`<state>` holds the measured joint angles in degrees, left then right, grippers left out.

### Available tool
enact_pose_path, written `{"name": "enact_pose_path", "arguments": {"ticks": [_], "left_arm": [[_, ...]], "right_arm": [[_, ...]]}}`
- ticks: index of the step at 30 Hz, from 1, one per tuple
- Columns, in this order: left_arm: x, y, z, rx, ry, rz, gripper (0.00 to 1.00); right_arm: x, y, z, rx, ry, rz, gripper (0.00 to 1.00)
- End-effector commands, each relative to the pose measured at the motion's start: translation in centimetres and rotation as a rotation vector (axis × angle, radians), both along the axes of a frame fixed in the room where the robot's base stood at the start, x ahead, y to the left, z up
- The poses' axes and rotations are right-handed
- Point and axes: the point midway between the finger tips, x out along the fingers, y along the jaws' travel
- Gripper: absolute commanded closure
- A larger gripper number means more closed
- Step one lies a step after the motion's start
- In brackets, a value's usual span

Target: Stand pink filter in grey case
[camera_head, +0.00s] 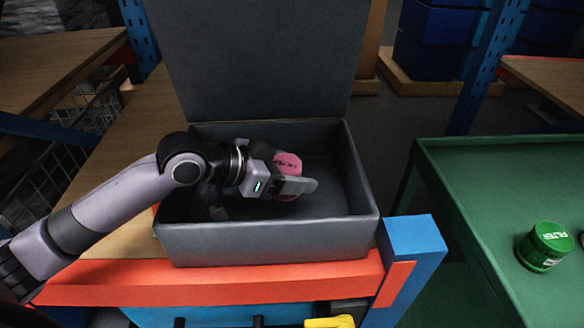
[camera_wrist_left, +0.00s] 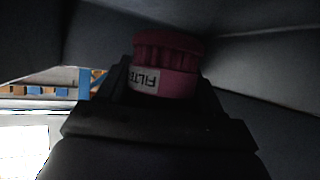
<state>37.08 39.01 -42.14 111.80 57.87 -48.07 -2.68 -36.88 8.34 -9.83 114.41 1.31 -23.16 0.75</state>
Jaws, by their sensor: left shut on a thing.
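The grey case (camera_head: 270,243) stands open on the wooden workbench, with its lid raised at the back. My left gripper (camera_head: 290,187) reaches into the case from the left and is shut on the pink filter (camera_head: 288,163). The filter also shows in the left wrist view (camera_wrist_left: 167,62), between the fingers, with its white label upside down in that picture. The case's dark inner walls surround it there. A finger covers part of the filter in the head view, and I cannot tell whether it touches the case floor. My right gripper is not in view.
A green filter (camera_head: 543,246) stands on a green table (camera_head: 480,180) at the right, with a gap between table and bench. The case walls rise close around my left gripper. The right part of the case floor (camera_head: 340,190) is clear.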

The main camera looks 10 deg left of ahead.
Motion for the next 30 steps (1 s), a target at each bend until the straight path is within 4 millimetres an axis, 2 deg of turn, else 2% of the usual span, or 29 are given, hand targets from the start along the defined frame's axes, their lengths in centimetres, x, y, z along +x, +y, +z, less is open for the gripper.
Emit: {"name": "enact_pose_path", "arguments": {"ticks": [7,8,9,10,20,30], "left_arm": [[0.0,0.0,-0.4,-0.001,-0.001,0.0,0.64],[0.0,0.0,-0.5,0.0,0.0,0.0,0.25],[0.0,0.0,-0.5,0.0,0.0,0.0,0.12],[0.0,0.0,-0.5,0.0,0.0,0.0,0.09],[0.0,0.0,-0.3,0.0,-0.001,0.0,0.09],[0.0,0.0,1.4,0.001,0.001,0.0,0.09]], "right_arm": [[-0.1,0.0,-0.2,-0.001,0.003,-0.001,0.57],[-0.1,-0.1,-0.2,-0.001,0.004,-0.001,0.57],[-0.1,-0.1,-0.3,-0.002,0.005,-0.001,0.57],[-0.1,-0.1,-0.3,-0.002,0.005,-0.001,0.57],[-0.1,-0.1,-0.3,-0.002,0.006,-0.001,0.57],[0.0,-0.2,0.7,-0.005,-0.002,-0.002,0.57]]}}
